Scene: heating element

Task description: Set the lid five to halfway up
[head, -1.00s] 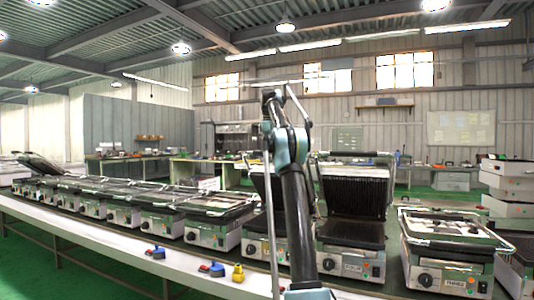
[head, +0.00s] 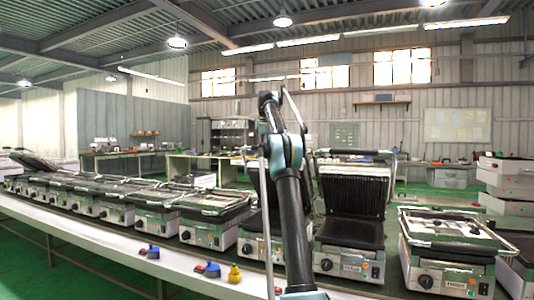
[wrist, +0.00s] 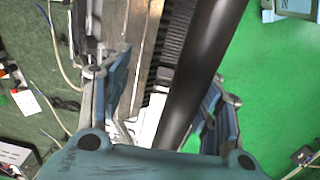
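A row of contact grills stands on a long bench in the head view. One grill near the middle has its lid (head: 352,190) raised, with the ribbed black plate facing me. The grill just left of it (head: 253,247) also has a raised lid, largely hidden by my arm. I cannot tell which one counts as lid five. In the wrist view, my gripper (wrist: 160,100) has its fingers spread apart. A thick black bar (wrist: 205,60) runs between them, beside a ribbed dark plate (wrist: 172,45). I cannot tell whether the fingers touch the bar. The gripper is hidden in the head view.
A grill with its lid down (head: 447,235) stands at the right, and several lowered ones line the bench (head: 110,248) to the left. Blue (head: 207,269) and yellow (head: 234,274) small parts lie at the bench's front edge. Green floor is clear at left.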

